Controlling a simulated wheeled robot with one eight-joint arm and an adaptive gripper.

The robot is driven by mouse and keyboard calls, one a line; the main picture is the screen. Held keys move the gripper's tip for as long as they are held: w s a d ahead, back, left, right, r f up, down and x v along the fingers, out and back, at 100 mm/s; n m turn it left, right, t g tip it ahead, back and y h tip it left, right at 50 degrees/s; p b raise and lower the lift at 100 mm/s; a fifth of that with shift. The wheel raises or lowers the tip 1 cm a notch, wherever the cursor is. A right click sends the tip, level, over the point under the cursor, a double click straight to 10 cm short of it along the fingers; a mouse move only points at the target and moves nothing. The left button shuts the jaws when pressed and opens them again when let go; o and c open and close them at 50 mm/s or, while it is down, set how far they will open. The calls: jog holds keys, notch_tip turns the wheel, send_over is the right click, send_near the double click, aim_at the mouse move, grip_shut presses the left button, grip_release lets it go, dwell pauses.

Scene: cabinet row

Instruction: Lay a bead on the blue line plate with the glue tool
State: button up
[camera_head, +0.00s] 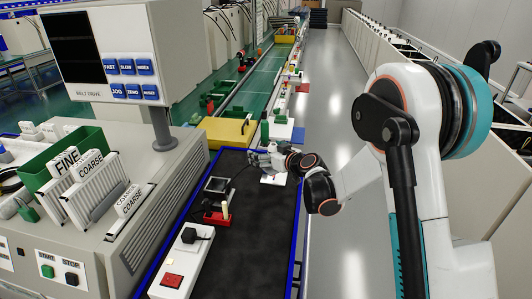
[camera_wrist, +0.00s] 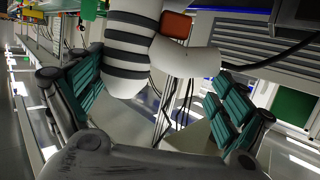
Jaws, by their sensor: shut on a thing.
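My gripper (camera_head: 258,160) is over the far part of the dark bench mat in the head view. In the wrist view its two teal-padded fingers (camera_wrist: 155,105) stand on either side of a white tool body with dark grey bands (camera_wrist: 127,55), which appears to be the glue tool. An orange-red block (camera_wrist: 176,25) shows beside it. The tool's tip is not clear in either view. A white plate with a small red mark (camera_head: 273,180) lies just below my gripper. A flat blue piece (camera_head: 298,135) lies beyond it; I cannot make out a blue line on a plate.
A yellow box (camera_head: 228,132) is at the far edge. The grey control console (camera_head: 130,190) bounds the left; the mat's near right is clear.

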jog(key=shift+f+b, duration=0.85)
jog(key=shift+f, duration=0.1)
dwell(0.9)
jog(key=shift+w+d+r, duration=0.1)
jog(key=shift+w+d, duration=0.05)
jog(key=shift+w, duration=0.3)
jog(key=shift+w, duration=0.2)
dwell(0.4)
jog(key=shift+w+d, duration=0.1)
jog(key=shift+w, duration=0.2)
jog(key=shift+w+d+b, duration=0.15)
jog(key=shift+w+b, duration=0.2)
jog(key=shift+w, duration=0.2)
dwell(0.7)
